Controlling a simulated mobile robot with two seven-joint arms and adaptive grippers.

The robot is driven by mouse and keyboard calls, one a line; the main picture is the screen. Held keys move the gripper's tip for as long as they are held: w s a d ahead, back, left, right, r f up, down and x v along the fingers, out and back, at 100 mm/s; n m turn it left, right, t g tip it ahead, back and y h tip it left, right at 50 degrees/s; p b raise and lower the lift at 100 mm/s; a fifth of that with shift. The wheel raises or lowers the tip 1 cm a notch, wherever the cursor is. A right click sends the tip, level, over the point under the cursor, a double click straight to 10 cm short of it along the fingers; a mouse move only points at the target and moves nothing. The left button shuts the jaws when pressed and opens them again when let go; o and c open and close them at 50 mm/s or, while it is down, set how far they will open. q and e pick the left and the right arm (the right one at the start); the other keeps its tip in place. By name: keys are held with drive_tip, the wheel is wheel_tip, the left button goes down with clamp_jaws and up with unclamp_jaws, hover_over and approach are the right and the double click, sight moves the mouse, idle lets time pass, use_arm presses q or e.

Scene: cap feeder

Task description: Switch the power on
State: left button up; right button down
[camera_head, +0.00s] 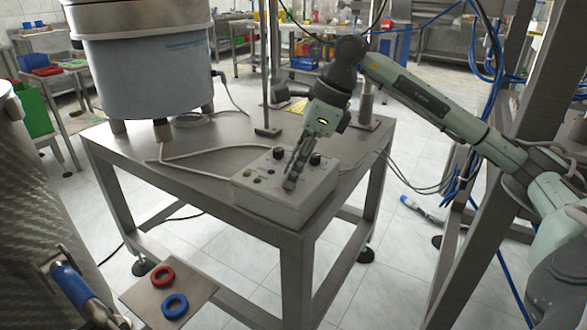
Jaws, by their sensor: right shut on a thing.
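The grey control box (285,205) sits on the front corner of the metal table. Its sloped top carries black knobs, one at the right (315,159) and one at the back (278,152), and small coloured buttons toward the left. My right gripper (290,183) points down onto the right-hand front part of the panel. Its fingers are shut on a small control there, which they hide. I cannot tell the switch's position. My left gripper is not in view.
A large metal feeder bowl (150,70) stands on the table (185,165) behind left of the box. Cables run over the tabletop.

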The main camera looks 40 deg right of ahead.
drive_tip(key=m+h, duration=0.1)
drive_tip(key=m, duration=0.1)
drive_tip(key=shift+s+a+m+t, duration=0.1)
drive_tip(key=shift+m+t, duration=0.2)
drive_tip(key=m, duration=0.2)
drive_tip(key=shift+s+a+m+h+b, duration=0.1)
drive_tip(key=shift+a+m+h+b, duration=0.05)
drive_tip(key=shift+m+h+b, duration=0.2)
drive_tip(key=m+t+h, duration=0.1)
drive_tip(key=m, duration=0.2)
drive_tip(key=shift+a, duration=0.15)
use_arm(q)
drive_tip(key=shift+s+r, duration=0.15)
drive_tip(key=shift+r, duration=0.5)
use_arm(e)
drive_tip(key=shift+m+h, duration=0.75)
drive_tip(key=shift+m, duration=0.8)
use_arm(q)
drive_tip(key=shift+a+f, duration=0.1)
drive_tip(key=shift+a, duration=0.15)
use_arm(e)
drive_tip(key=c, duration=1.2)
unclamp_jaws()
drive_tip(key=v, duration=1.2)
drive_tip(key=shift+a, duration=0.1)
